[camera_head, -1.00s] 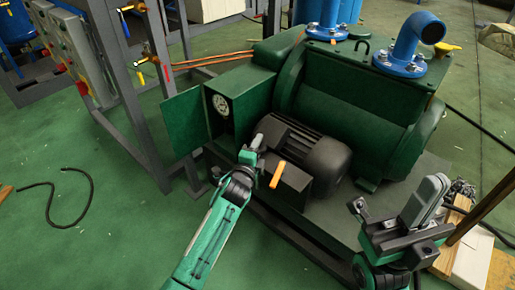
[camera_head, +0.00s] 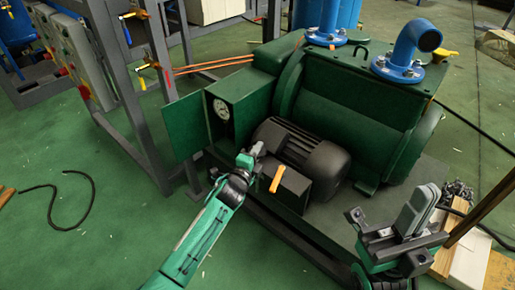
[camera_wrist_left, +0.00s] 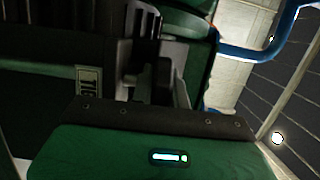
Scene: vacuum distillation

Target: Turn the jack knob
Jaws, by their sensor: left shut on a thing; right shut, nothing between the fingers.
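My left gripper (camera_head: 250,158) is in front of the left end of the black ribbed motor (camera_head: 305,153). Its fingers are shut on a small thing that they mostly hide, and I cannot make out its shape. In the left wrist view, the dark fingers (camera_wrist_left: 162,85) point in among dark machine parts, with black ribs to the upper left. An orange lever (camera_head: 278,178) stands just right of the gripper, apart from it. I cannot clearly identify a jack knob. My right gripper (camera_head: 418,207) is shut and empty at the lower right.
The green pump (camera_head: 350,130) with blue pipes fills the back right. A green cabinet (camera_head: 243,108) with a gauge stands left of the motor. A grey frame (camera_head: 135,75) rises further left. Open floor with a black cable (camera_head: 70,203) lies at the left.

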